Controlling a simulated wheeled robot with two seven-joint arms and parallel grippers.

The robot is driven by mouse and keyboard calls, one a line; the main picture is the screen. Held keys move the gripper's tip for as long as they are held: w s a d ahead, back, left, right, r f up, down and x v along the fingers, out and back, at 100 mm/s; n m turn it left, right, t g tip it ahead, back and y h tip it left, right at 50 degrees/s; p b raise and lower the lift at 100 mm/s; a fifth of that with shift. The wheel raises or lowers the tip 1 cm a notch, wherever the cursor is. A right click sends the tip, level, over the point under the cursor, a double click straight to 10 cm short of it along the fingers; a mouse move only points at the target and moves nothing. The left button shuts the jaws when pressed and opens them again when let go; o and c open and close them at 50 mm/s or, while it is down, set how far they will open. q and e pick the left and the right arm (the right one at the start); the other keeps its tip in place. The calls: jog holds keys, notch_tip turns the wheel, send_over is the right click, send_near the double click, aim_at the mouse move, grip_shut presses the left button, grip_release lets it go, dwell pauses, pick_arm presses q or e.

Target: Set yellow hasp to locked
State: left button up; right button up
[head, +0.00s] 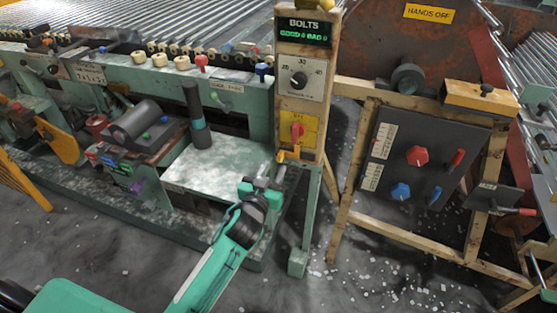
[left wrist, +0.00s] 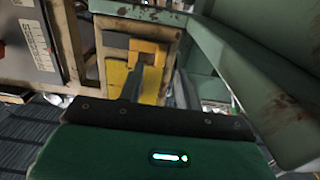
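The yellow hasp (head: 290,155) is on the lower front of the wooden post with the BOLTS display, just below a yellow plate (head: 311,133) carrying a red knob. In the left wrist view, the hasp (left wrist: 148,48) appears as a yellow piece just beyond the fingers, with yellow surface below it. My left gripper (head: 271,172) is right below and in front of the hasp, its two fingers apart with a gap between them. It also shows in the left wrist view (left wrist: 150,82). Contact with the hasp and its exact setting cannot be told. My right gripper is not seen.
A green machine with a pale flat table (head: 200,165) stands left of the post. A dark panel (head: 415,160) with red and blue knobs stands to the right in a wooden frame. The post's green leg (head: 303,245) is close to my left arm. White bits litter the floor.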

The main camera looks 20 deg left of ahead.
aim_at(279, 159)
pick_arm(q)
jog(key=shift+w+d, duration=0.1)
jog(key=shift+w, duration=2.45)
grip_shut()
